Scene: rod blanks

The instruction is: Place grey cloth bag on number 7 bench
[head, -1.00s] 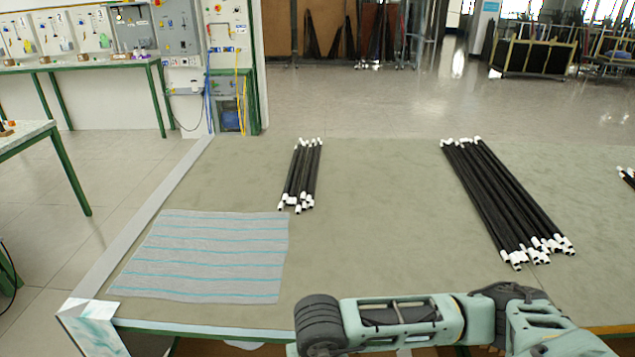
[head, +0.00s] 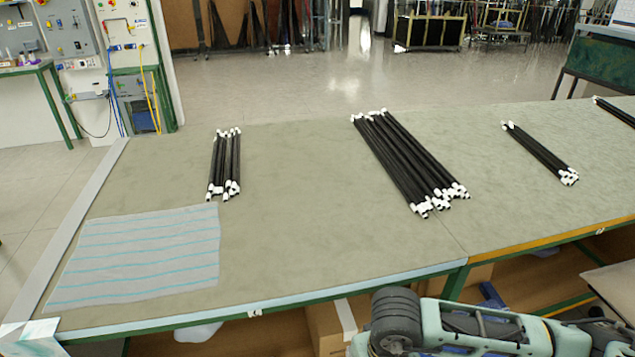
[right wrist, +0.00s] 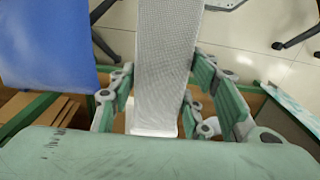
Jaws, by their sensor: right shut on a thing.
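In the right wrist view, my right gripper (right wrist: 170,105) is shut on a grey woven cloth thing, which looks like the grey cloth bag (right wrist: 166,50). The bag hangs between the two green fingers as a long strip and runs out of the top of the picture. Its far end is cut off. In the head view neither gripper shows, only a green and black part of my arm at the lower right. A long bench (head: 300,235) with a grey-green top fills the middle of the head view. I can read no number 7 on it.
A grey cloth with teal stripes (head: 140,255) lies flat at the bench's left end. Bundles of black rods with white ends (head: 225,165), (head: 408,165), (head: 540,152) lie on the bench. Bare top lies between them. A blue surface (right wrist: 45,45) shows in the wrist view.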

